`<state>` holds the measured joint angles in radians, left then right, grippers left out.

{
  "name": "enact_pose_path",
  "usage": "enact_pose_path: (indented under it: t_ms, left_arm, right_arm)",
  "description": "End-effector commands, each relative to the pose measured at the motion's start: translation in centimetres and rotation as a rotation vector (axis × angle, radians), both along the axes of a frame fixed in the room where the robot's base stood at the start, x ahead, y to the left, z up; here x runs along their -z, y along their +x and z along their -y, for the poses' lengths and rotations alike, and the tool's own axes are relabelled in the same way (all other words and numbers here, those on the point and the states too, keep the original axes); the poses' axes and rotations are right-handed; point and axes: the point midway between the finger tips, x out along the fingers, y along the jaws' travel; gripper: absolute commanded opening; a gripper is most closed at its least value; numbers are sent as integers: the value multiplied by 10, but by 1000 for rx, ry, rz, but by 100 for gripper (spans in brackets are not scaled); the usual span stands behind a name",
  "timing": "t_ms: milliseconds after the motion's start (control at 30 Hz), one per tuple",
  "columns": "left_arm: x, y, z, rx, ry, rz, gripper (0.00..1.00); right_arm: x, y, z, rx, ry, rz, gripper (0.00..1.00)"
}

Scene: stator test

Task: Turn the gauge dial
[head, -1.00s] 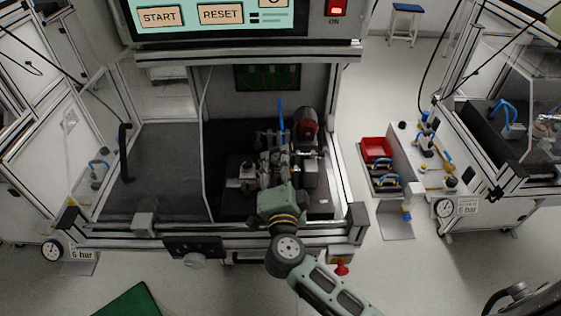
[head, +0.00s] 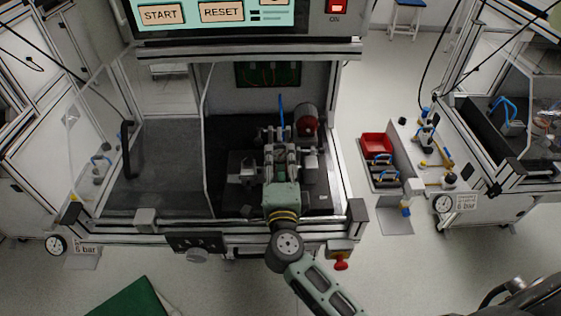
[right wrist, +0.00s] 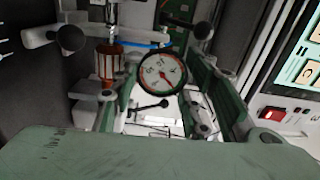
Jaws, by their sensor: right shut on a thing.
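The gauge dial (right wrist: 163,74) shows in the right wrist view, with a white face, a dark rim, orange-red marks and a red pointer. My right gripper (right wrist: 160,100) has its green fingers on either side of it and is shut on it; the exact contact is hard to see. In the head view my right gripper (head: 281,150) is inside the open test cell, over the dark fixture, and it hides the dial there. A black lever with a ball end (right wrist: 152,106) lies just below the dial in the wrist view. My left gripper is not in view.
A black cylinder with a red face (head: 307,125) stands right of my gripper. A copper-wound part (right wrist: 109,63) and black knobs are close to the dial. The cell's front rail (head: 165,228) lies under my arm. A red bin (head: 376,146) stands outside, right.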

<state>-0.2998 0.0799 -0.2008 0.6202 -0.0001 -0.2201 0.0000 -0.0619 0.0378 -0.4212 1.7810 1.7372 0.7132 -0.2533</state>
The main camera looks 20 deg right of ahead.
Motion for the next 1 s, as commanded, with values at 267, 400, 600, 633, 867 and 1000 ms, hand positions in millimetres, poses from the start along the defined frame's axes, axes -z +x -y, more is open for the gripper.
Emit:
enact_pose_path:
  t_ms: [267, 400, 600, 633, 867, 1000]
  left_arm:
    - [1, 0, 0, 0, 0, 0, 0]
    - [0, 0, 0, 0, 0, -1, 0]
    - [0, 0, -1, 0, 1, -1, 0]
    - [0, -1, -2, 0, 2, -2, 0]
    - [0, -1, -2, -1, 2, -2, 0]
    - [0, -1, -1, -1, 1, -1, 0]
  right_arm:
    - [8, -2, -1, -1, 1, -14, 50]
    - [6, -1, -1, -2, 0, -11, 59]
    - [3, -1, -1, -1, 0, -6, 59]
    - [3, -1, -1, -1, 0, -6, 59]
    - [4, -20, -6, -2, 1, -8, 59]
    - [4, -48, -14, -1, 2, -10, 59]
